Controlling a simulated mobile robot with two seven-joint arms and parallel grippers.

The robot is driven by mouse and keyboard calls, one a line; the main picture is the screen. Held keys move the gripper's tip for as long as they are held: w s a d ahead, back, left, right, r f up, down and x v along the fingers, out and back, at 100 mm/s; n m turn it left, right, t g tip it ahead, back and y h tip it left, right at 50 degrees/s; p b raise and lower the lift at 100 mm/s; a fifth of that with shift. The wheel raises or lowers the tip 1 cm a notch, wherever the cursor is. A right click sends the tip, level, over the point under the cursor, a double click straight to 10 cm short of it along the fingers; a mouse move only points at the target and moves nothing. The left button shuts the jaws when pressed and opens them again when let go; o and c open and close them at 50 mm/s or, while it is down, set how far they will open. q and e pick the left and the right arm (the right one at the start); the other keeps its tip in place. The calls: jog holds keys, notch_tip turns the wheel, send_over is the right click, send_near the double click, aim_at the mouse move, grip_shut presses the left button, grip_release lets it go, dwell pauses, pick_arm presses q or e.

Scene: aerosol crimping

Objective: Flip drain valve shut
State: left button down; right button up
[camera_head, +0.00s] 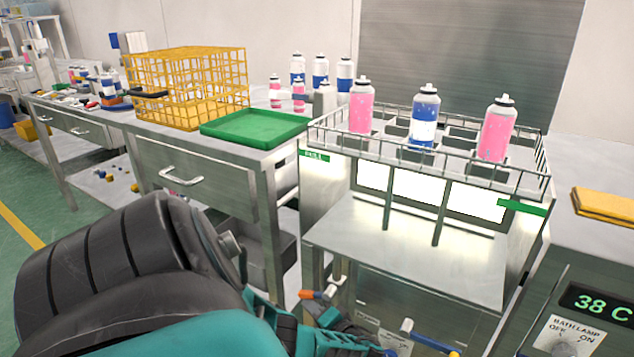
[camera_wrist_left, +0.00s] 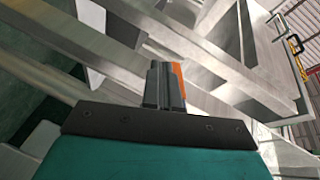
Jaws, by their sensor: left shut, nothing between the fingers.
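A small lever with an orange end (camera_head: 312,294), which looks like the drain valve handle, is low at the front of the metal bath stand in the head view. An orange strip (camera_wrist_left: 179,80) shows right beside my fingers in the left wrist view. My left gripper (camera_head: 328,316) is just below the lever in the head view. Its fingers (camera_wrist_left: 164,84) are shut with nothing between them. I cannot tell whether they touch the orange part. The valve body is mostly hidden. My right gripper is not in view.
A metal bath with a wire rack (camera_head: 450,165) holds pink and blue cans above a steel shelf (camera_head: 400,245). A control panel (camera_head: 597,318) reads 38 C. A green tray (camera_head: 255,127) lies on the left bench.

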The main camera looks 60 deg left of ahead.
pick_arm(q)
jog(key=shift+s+a+r+y, duration=0.15)
jog(key=shift+a+r+y, duration=0.1)
jog(key=shift+y, duration=0.35)
jog(key=shift+a+r, duration=0.1)
jog(key=shift+s+a+r, duration=0.1)
jog(key=shift+a+r, duration=0.05)
jog(key=shift+r, duration=0.05)
jog(key=shift+s+a+r, duration=0.1)
jog(key=shift+r, duration=0.15)
dwell(0.7)
dwell(0.4)
